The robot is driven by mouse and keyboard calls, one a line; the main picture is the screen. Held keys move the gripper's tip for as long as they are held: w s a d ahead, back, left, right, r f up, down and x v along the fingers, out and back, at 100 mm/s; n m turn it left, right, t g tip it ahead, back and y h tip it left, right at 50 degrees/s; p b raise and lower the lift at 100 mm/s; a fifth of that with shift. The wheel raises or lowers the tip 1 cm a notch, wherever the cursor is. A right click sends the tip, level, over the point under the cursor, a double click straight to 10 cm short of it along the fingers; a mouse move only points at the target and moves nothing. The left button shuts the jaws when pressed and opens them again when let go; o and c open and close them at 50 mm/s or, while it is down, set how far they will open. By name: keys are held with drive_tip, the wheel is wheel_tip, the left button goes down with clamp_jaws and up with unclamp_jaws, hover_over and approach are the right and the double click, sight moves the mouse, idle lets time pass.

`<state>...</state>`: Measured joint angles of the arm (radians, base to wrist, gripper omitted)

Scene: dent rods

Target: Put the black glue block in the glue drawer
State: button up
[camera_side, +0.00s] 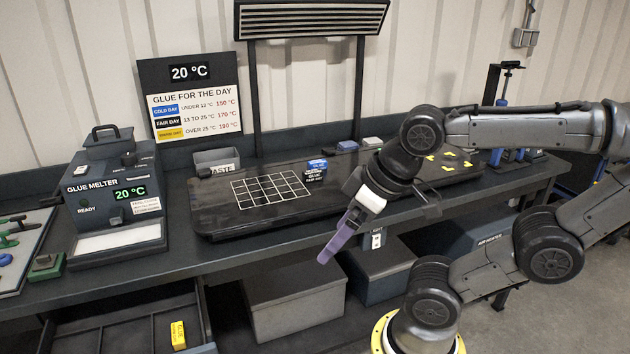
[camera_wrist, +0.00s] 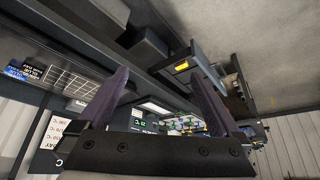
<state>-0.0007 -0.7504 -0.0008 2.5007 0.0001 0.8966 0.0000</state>
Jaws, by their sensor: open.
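The black glue block (camera_side: 314,175) lies on the dark mat, right of the white grid and directly in front of a blue glue block (camera_side: 317,163). In the wrist view the black block (camera_wrist: 34,70) is at the far left, beside the blue one (camera_wrist: 14,73). An open drawer (camera_side: 110,335) under the bench at lower left holds a yellow glue block (camera_side: 178,335); I see no label on the drawer. My gripper (camera_side: 325,258) is open and empty, in front of the bench edge, apart from the blocks. Its purple fingers also show in the wrist view (camera_wrist: 158,73).
The glue melter (camera_side: 110,190) stands left on the bench. A sign (camera_side: 192,100) reads 20 °C, with the fair day row at 13 to 25 °C. A grey waste bin (camera_side: 217,160) stands behind the mat (camera_side: 225,217). Grey boxes (camera_side: 293,300) sit below the bench.

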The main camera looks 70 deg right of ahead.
drive_tip(key=w+r+t, duration=0.5)
drive_tip(key=w+r, duration=0.1)
drive_tip(key=w, duration=0.2)
drive_tip(key=w+d+r+m+t+h, duration=0.1)
drive_tip(key=w+d+t+h, duration=0.15)
drive_tip(key=w+d, duration=0.35)
drive_tip(key=w+d+r+m+t+h, duration=0.1)
drive_tip(key=w+d+r+t+h, duration=0.2)
drive_tip(key=w, duration=0.5)
drive_tip(key=m+g+h, duration=0.5)
drive_tip(key=m+h, duration=0.1)
drive_tip(key=m, duration=0.1)
approach(314, 174)
drive_tip(key=s+a, duration=0.2)
drive_tip(key=a, duration=0.1)
drive_tip(key=shift+s+f, duration=0.2)
drive_tip(key=shift+s, duration=0.1)
drive_tip(key=shift+d, duration=0.2)
drive_tip(key=x, duration=0.8)
drive_tip(key=shift+w+r, duration=0.15)
drive_tip(key=shift+r+x, duration=0.25)
drive_tip(key=shift+x, duration=1.05)
drive_tip(key=shift+r+x, duration=0.2)
drive_tip(key=shift+x, duration=1.1)
drive_tip(key=shift+d+f, duration=0.1)
drive_tip(key=shift+d, duration=0.05)
drive_tip(key=shift+c, duration=0.2)
